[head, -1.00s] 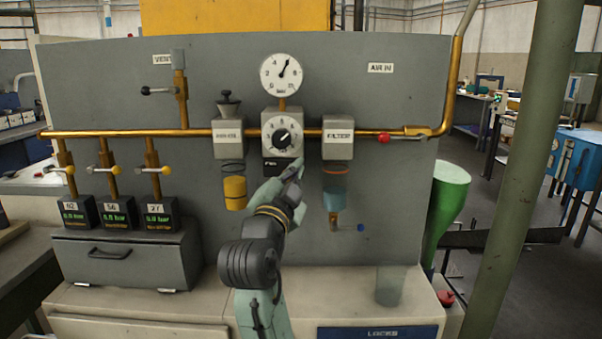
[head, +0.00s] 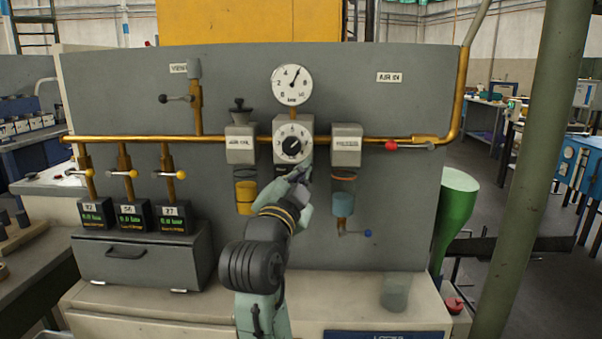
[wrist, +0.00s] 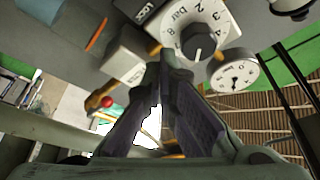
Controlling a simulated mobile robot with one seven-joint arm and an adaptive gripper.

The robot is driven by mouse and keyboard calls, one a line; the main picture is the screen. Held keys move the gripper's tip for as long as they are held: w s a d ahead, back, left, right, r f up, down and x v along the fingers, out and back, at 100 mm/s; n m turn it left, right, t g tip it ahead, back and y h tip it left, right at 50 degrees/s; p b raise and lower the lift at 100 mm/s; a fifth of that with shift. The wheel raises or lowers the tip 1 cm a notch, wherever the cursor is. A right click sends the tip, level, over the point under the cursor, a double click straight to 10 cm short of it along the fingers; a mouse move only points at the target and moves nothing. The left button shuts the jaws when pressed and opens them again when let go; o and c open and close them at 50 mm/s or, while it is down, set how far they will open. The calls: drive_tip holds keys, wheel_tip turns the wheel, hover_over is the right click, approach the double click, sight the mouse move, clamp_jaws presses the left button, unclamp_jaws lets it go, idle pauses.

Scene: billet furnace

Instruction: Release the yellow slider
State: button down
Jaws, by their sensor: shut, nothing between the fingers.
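I cannot make out a yellow slider in either view. The regulator (head: 293,142) is a grey block with a white round dial and a black knob, mid-panel. The wrist view shows its dial (wrist: 187,30) and knob (wrist: 198,42) close up, with a dark "Lock" label (wrist: 147,12) beside it, partly cut off at the top. My gripper (head: 303,172) is just below the regulator in the head view, hiding part of its underside. In the wrist view my gripper (wrist: 166,62) has its fingertips together, empty, in front of the block. Whether it touches anything I cannot tell.
A pressure gauge (head: 292,86) sits above the regulator. The oiler's yellow bowl (head: 245,197) hangs left, the filter's blue bowl (head: 342,204) right. A red-handled valve (head: 392,146) is on the brass pipe. Three yellow-knobbed valves are at left.

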drive_tip(key=b+v, duration=0.1)
drive_tip(key=v, duration=0.5)
drive_tip(key=shift+a+f, duration=0.15)
drive_tip(key=shift+f, duration=0.15)
